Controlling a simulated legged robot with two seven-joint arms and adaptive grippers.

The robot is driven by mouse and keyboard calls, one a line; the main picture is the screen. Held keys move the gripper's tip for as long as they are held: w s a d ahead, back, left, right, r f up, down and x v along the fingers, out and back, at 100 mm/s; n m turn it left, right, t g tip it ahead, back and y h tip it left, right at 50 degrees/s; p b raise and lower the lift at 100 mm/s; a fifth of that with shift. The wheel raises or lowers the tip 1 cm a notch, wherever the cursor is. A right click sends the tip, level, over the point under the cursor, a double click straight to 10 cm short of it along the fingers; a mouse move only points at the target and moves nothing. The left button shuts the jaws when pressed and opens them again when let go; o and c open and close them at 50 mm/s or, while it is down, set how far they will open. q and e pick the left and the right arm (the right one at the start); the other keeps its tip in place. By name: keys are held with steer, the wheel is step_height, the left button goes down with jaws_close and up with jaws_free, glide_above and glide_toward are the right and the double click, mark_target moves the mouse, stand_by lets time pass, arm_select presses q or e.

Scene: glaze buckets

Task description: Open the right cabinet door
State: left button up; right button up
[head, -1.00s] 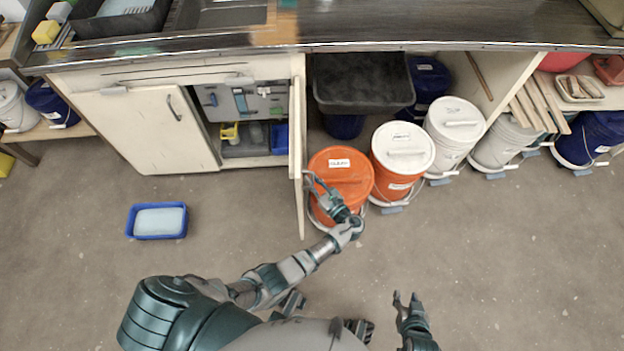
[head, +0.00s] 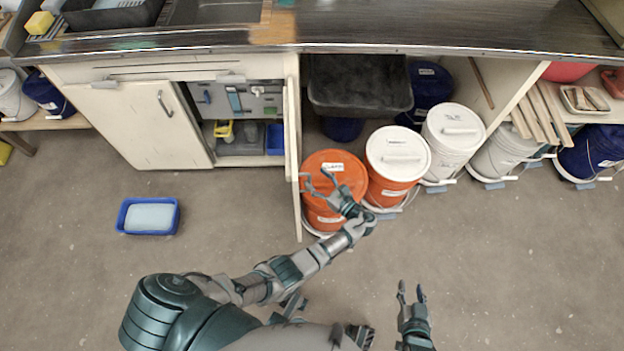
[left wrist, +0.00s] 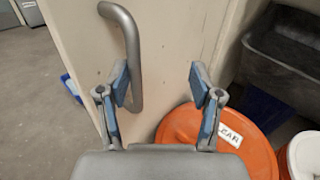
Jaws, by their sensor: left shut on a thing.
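The right cabinet door (head: 293,140) stands swung out from the cabinet, seen nearly edge-on in the head view. Its face (left wrist: 165,40) fills the middle of the left wrist view, with a grey bar handle (left wrist: 133,65). My left gripper (head: 318,178) is beside the door's right side, in front of an orange bucket. In the left wrist view its blue-padded fingers (left wrist: 160,85) are wide apart; the handle shows just inside the left finger, clear of the right one. Contact with the left finger cannot be told. My right gripper (head: 411,293) is open and empty, low over the floor.
Orange buckets (head: 325,215) and (head: 392,188) stand close right of the door, with a white bucket (head: 452,135) beyond. The left cabinet door (head: 140,125) is at the left. A blue tub (head: 148,216) sits on the floor. The floor right of my right gripper is clear.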

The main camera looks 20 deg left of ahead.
arm_select(q)
steer(key=shift+o, duration=0.8)
steer(key=shift+w+d+r, duration=0.3)
steer(key=shift+w+d, duration=0.2)
steer(key=shift+d, duration=0.1)
steer(key=v, duration=0.7)
steer(key=shift+s+d+f, duration=0.15)
steer(key=shift+s+f, duration=0.05)
steer(key=shift+s, duration=0.1)
steer(key=shift+c, duration=0.8)
steer(key=shift+s+a+f, duration=0.1)
steer(key=shift+a+f, duration=0.05)
steer(key=shift+a, duration=0.4)
